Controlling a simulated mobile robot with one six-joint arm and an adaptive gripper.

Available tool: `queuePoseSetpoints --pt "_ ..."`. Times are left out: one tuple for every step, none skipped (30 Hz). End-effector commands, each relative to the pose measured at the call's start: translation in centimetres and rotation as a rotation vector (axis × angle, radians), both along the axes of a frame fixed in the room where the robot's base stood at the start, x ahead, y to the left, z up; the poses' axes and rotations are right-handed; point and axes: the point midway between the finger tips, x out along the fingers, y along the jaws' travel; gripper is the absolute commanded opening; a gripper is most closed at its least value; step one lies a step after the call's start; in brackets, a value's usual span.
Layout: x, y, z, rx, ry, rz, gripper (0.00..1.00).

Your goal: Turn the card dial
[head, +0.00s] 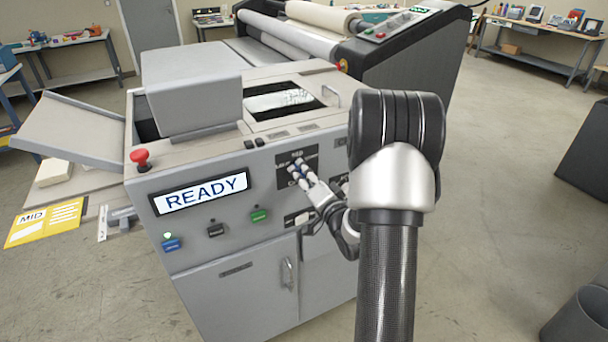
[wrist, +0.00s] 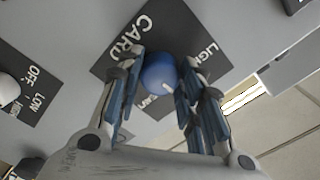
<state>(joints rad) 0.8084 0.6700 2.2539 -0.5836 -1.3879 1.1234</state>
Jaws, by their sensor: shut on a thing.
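The card dial is a round blue knob (wrist: 160,73) on a dark plate (wrist: 186,30) marked "CARD" and "LIGHT" in the wrist view. My gripper (wrist: 158,85) is shut on this knob, with one finger on each side of it. A white mark shows on the knob's lower right edge. In the head view my gripper (head: 304,176) reaches the dark plate (head: 284,158) on the front of the grey machine (head: 240,262). The knob is mostly hidden by the fingers there, and part of the plate's lettering is covered.
The machine's display (head: 201,191) reads "READY". A red stop button (head: 140,158) stands on its top left corner. Blue, black and green buttons sit below the display. In the wrist view another dark plate (wrist: 36,88) with "OFF" and "LOW" lies left of the knob.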

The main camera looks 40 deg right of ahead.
Motion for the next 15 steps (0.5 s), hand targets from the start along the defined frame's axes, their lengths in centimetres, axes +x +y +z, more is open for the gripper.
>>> queuePoseSetpoints --pt "0.03 -0.01 0.07 0.011 -0.004 0.0 0.1" --pt "0.03 -0.01 0.06 0.018 -0.006 0.0 0.1" --pt "0.03 -0.01 0.06 0.025 -0.007 0.0 0.1" --pt "0.03 -0.01 0.06 0.029 -0.008 0.0 0.1" --pt "0.03 -0.01 0.06 0.033 -0.009 0.0 0.1" --pt "0.03 -0.01 0.06 0.037 -0.01 0.0 0.1" --pt "0.03 -0.01 0.06 0.04 -0.011 0.0 0.1" --pt "0.03 -0.01 0.06 0.041 -0.011 0.0 0.1" --pt "0.03 -0.01 0.06 0.042 -0.012 0.0 0.1" --pt "0.03 -0.01 0.06 0.042 -0.012 0.0 0.1" --pt "0.03 -0.01 0.06 0.043 -0.013 0.0 0.1" --pt "0.03 -0.01 0.06 0.043 -0.013 0.0 0.1" --pt "0.04 -0.02 0.06 0.042 -0.012 0.0 0.1" --pt "0.04 -0.02 0.06 0.042 -0.012 0.0 0.1" --pt "0.04 -0.02 0.06 0.042 -0.012 0.0 0.1"
